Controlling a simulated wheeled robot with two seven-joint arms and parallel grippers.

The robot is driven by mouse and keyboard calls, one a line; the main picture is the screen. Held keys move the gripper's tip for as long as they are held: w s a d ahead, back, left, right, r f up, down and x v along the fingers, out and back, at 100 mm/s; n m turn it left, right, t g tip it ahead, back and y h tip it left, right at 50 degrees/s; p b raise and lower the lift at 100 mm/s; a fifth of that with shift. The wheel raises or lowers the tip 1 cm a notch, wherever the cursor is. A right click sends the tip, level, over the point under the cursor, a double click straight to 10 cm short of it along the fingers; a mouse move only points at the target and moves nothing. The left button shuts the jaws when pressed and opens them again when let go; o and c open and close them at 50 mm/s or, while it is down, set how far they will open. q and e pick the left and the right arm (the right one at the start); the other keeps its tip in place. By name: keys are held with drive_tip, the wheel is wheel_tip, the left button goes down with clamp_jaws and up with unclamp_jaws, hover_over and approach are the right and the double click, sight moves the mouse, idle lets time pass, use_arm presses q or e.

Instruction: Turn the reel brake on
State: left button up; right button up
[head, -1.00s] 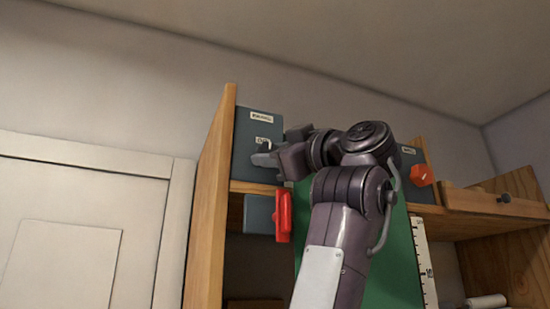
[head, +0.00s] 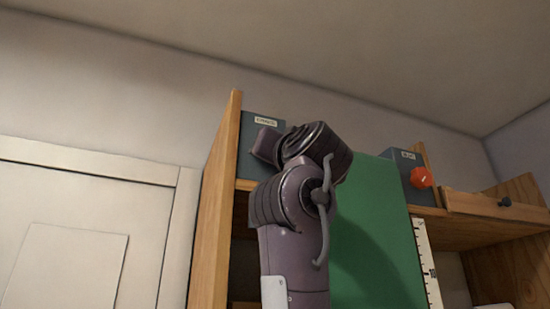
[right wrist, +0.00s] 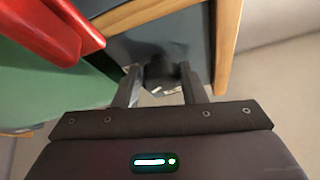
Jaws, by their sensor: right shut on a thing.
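A dark grey box (head: 262,121) with a small label, too blurred to read for sure, sits at the upper left of the wooden shelf. In the right wrist view its grey face (right wrist: 150,42) shows beyond my fingers. A small dark knob or lever (right wrist: 160,68) stands between the fingertips there. My right gripper (right wrist: 160,84) is shut on this dark part. In the head view, my right arm and wrist cover the fingers and the lower part of the box. My left gripper is not in view.
A red handle (right wrist: 50,28) is close beside my gripper in the right wrist view. A green panel (head: 375,225) stands right of my arm. Another grey box with a red knob (head: 421,177) is further right. A wooden side panel (head: 215,200) bounds the shelf at left.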

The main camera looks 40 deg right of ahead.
drive_tip(key=shift+s+a+r+m+g+h, duration=0.1)
drive_tip(key=shift+m+g+h, duration=0.6)
drive_tip(key=shift+m, duration=0.85)
drive_tip(key=shift+w+a+r+m+g+h, duration=0.1)
drive_tip(key=shift+m+g+h, duration=0.25)
drive_tip(key=shift+m+h, duration=1)
drive_tip(key=shift+s+a+r+m+g+h, duration=0.1)
drive_tip(key=shift+m+g+h, duration=0.45)
drive_tip(key=shift+m, duration=1.55)
drive_tip(key=o, duration=1)
drive_tip(key=shift+f, duration=0.1)
